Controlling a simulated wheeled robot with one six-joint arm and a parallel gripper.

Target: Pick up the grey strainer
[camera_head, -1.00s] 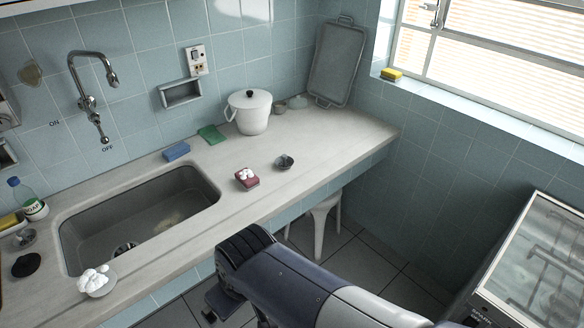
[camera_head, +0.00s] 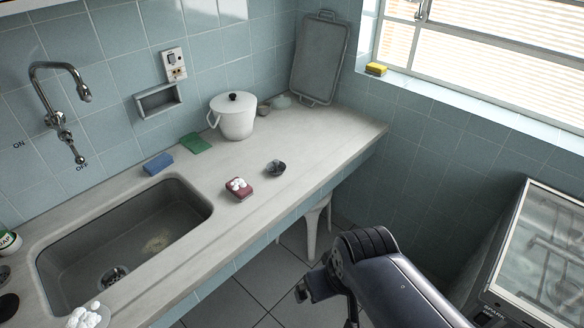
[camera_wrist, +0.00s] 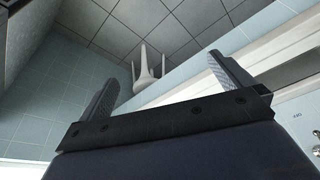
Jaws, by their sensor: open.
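A small dark grey round piece (camera_head: 276,168), which looks like the strainer, sits on the counter right of the red sponge. It is too small to make out its mesh. My gripper (camera_wrist: 162,75) shows in the wrist view with its two fingers wide apart and nothing between them. In the head view my arm is at the lower right, in front of the counter and over the floor, well apart from the grey piece. The grey piece does not show clearly in the wrist view.
A red sponge with foam (camera_head: 239,188), blue sponge (camera_head: 158,163), green pad (camera_head: 196,144) and white lidded pot (camera_head: 235,117) are on the counter (camera_head: 322,142). The sink (camera_head: 70,262) is at left. A white stool (camera_head: 318,228) stands below. The counter's right end is mostly clear.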

